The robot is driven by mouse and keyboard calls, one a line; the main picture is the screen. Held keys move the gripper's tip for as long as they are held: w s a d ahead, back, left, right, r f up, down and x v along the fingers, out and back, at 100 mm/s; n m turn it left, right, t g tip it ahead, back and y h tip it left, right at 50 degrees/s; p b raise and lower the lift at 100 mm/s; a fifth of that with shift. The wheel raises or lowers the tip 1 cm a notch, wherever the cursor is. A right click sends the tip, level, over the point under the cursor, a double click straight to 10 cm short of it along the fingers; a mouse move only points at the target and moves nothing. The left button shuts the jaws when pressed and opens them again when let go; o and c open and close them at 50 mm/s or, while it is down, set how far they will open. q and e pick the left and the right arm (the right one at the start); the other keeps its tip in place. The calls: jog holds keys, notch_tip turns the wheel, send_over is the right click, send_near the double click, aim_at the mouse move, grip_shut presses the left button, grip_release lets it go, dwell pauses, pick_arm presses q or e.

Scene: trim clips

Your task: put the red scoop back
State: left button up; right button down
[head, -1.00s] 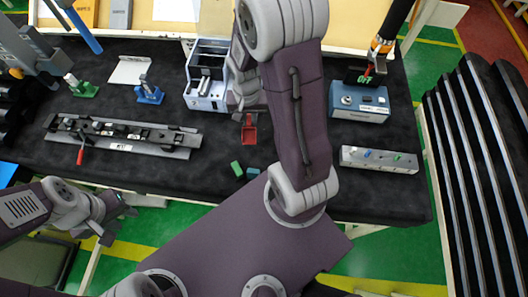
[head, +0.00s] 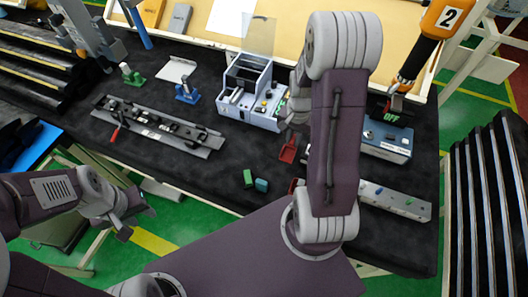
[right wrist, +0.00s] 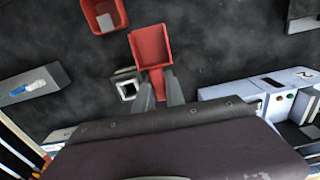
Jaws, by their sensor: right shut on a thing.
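The red scoop (head: 288,152) is in front of the white machine, below my right gripper (head: 291,122). In the right wrist view the scoop (right wrist: 150,47) points away, its handle end between the two fingers of my right gripper (right wrist: 158,88), which is shut on it. A red open bin (right wrist: 103,14) with a pale patch inside lies beyond it to the left. In the head view only an edge of the bin (head: 295,185) shows beside my right arm. A pale square-rimmed holder (right wrist: 127,88) is left of the fingers. My left gripper (head: 137,222) looks open and empty, off the bench's front edge.
The white machine (head: 236,108) has a raised clear panel. A green block (head: 248,178) and a teal block (head: 262,185) lie near the front edge. A rail fixture (head: 160,128) is left, a blue-grey box (head: 385,143) and a grey strip (head: 400,201) right.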

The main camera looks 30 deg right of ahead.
jog(key=p, duration=0.2)
send_over(265, 151)
notch_tip(265, 151, down, 6)
notch_tip(265, 151, down, 3)
jog(key=shift+s+r+p, duration=0.1)
jog(key=shift+p, duration=0.3)
jog(key=shift+f, duration=0.3)
jog(key=shift+f+b, duration=0.35)
jog(key=shift+f, duration=0.2)
jog(key=c, duration=1.4)
grip_release()
jog(key=shift+r, duration=0.1)
